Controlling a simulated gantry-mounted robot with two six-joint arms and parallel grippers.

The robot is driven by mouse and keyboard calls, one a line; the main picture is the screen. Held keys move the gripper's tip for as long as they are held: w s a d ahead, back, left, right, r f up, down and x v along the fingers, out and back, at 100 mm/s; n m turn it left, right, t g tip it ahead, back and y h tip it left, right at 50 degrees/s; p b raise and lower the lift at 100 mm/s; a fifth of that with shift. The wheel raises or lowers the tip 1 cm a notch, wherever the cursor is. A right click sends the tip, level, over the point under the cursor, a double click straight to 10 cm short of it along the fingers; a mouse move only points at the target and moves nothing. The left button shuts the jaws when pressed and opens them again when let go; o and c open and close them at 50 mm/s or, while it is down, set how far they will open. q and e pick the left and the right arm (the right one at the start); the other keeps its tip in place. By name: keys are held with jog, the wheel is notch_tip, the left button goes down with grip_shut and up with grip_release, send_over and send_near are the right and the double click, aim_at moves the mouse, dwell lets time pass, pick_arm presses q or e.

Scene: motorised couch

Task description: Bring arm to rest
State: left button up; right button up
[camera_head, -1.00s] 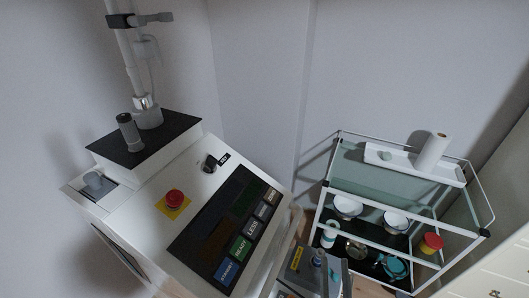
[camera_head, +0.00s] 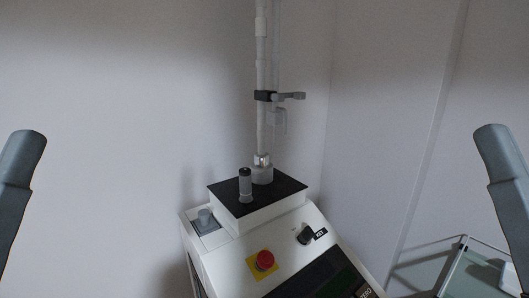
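Neither of my grippers is in the head view. A grey link of my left arm (camera_head: 18,170) stands at the left edge, and a grey link of my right arm (camera_head: 503,170) stands at the right edge. Both links are cut off by the frame, so what the grippers hold is hidden. Both links are apart from the white console (camera_head: 225,255) between them.
The console carries a red emergency button (camera_head: 264,260), a black knob (camera_head: 305,235), a grey cylinder (camera_head: 245,187) and an upright pole (camera_head: 261,60) with a clamp (camera_head: 270,96). A glass-shelved trolley (camera_head: 470,272) is partly visible at lower right. Plain walls stand behind.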

notch_tip(320, 180, up, 36)
jog(key=p, duration=3.6)
notch_tip(320, 180, down, 61)
jog(key=b, duration=6.1)
jog(key=shift+w+y, duration=0.3)
jog(key=shift+a, duration=0.1)
notch_tip(320, 180, up, 4)
jog(key=p, duration=0.4)
jog(key=shift+r+p, duration=0.15)
jog(key=shift+p, duration=0.15)
